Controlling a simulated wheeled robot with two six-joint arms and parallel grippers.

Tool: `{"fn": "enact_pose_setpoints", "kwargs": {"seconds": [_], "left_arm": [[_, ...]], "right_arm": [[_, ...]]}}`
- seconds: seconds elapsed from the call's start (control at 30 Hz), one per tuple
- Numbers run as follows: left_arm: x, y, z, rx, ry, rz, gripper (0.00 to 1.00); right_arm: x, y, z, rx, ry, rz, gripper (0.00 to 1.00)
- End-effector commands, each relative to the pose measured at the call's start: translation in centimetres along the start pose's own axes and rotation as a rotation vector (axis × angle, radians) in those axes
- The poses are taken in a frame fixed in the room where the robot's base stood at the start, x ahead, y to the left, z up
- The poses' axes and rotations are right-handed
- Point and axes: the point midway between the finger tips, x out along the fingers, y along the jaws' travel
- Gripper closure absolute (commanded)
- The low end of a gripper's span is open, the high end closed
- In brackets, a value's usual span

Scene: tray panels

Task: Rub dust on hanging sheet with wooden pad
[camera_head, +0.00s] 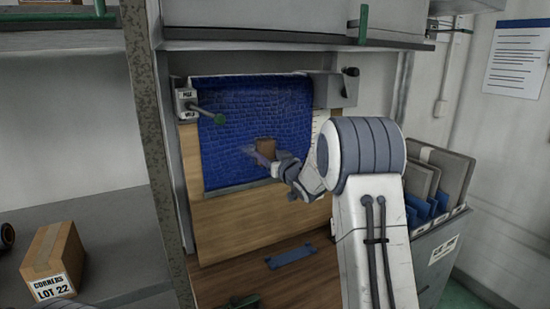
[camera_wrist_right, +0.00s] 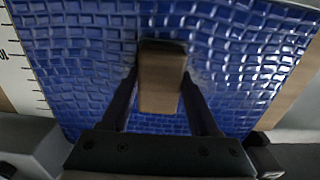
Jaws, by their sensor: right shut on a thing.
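The hanging sheet (camera_head: 235,110) is blue with a glossy tile-like pattern and hangs in front of a wooden board. It fills most of the right wrist view (camera_wrist_right: 75,60). The wooden pad (camera_head: 266,146) is a small brown block in front of the sheet's lower right part. My right gripper (camera_wrist_right: 160,88) is shut on the wooden pad (camera_wrist_right: 161,80), one finger on each side. I cannot tell whether the pad touches the sheet. A faint pale patch (camera_head: 250,151) shows on the sheet left of the pad.
A ruler strip (camera_wrist_right: 14,65) runs beside the sheet. A grey clamp (camera_head: 187,104) with a green knob is at its upper left. A blue strip (camera_head: 291,257) lies on the wooden bench below. A cardboard box (camera_head: 54,255) stands at left, and a bin of panels (camera_head: 440,190) at right.

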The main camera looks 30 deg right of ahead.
Motion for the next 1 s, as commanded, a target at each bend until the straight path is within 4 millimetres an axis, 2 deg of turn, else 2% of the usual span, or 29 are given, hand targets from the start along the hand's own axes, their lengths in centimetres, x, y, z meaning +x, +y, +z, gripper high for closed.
{"fn": "enact_pose_setpoints", "kwargs": {"seconds": [0.1, 0.37, 0.7, 1.0], "left_arm": [[0.9, -0.1, 0.1, 0.0, 0.0, 0.0, 0.5], [1.3, -0.1, 0.1, 0.0, 0.0, 0.0, 0.5], [3.1, -0.2, 0.2, 0.0, 0.0, 0.0, 0.5], [3.9, -0.3, 0.2, 0.0, 0.0, 0.0, 0.5]], "right_arm": [[0.1, -1.2, 0.2, -0.001, 0.002, -0.001, 0.83], [0.2, -2.2, 0.0, 0.0, 0.002, -0.002, 0.83], [0.0, -4.8, 0.2, 0.0, 0.002, -0.001, 0.83], [0.0, -6.0, 0.1, 0.0, 0.002, -0.001, 0.83]]}}
